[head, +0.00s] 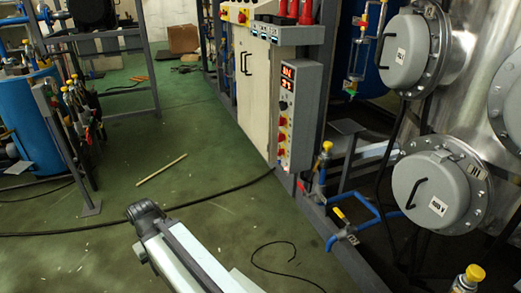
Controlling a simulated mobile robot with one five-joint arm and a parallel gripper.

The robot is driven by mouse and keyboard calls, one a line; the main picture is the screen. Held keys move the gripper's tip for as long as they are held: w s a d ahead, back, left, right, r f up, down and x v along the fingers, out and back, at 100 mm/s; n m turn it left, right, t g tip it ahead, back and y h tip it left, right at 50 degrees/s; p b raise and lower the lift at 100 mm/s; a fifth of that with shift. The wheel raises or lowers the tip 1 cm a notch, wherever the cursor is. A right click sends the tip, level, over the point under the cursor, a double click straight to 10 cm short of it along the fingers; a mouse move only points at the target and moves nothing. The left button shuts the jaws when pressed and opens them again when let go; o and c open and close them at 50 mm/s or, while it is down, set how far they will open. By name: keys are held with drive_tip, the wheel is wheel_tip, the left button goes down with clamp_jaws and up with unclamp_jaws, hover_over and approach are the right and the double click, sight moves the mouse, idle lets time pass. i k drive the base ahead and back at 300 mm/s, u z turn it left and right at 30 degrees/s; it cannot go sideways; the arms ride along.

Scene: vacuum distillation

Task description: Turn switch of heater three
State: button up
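A grey control box (298,118) stands upright on the frame right of centre. It has two red lit displays (287,78) near its top. Below them is a column of small rotary switches, several of them red on yellow (282,138). Their labels are too small to read, so I cannot tell which one belongs to heater three, nor its position. Part of my arm (190,250) shows at the bottom centre, with a dark joint at its upper end. It is apart from the box, to its lower left. My gripper cannot be made out in this view.
A white cabinet (252,95) stands behind the box. Grey flanged covers (420,190) on a metal vessel are at the right. A blue pipe (365,222) and yellow-capped valves stand below the box. A black cable (90,233) and wooden stick (160,168) lie on the open green floor.

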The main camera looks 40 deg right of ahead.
sight(281, 151)
drive_tip(key=u, duration=0.35)
drive_tip(key=i, duration=1.9)
drive_tip(key=z, duration=0.45)
drive_tip(key=k, duration=0.8)
drive_tip(key=z, duration=0.2)
drive_tip(key=i, duration=0.8)
drive_tip(key=u, duration=0.05)
